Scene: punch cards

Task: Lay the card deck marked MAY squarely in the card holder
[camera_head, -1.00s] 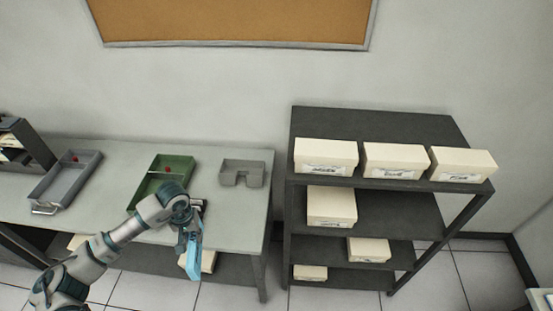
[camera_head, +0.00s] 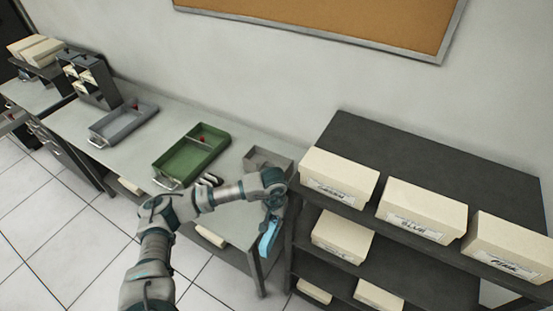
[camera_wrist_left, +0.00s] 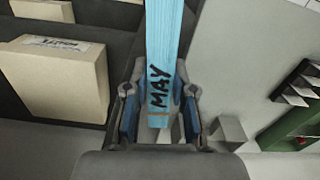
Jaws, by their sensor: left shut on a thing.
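The blue card deck marked MAY (camera_wrist_left: 164,60) is held between the two fingers of my left gripper (camera_wrist_left: 160,105) in the left wrist view, its lettering facing the camera. In the head view the deck (camera_head: 269,238) hangs below my left gripper (camera_head: 274,212), off the table's right front corner beside the dark shelf. The grey card holder (camera_head: 266,158) stands at the right end of the table, partly hidden behind my arm. It also shows as a grey block (camera_wrist_left: 229,130) in the left wrist view. My right gripper is not in view.
A green tray (camera_head: 170,161) and a grey tray (camera_head: 108,139) lie further left on the table (camera_head: 140,155). A dark shelf (camera_head: 420,180) with several cream boxes, one labelled BLUE (camera_head: 419,211), stands close to the right of my gripper.

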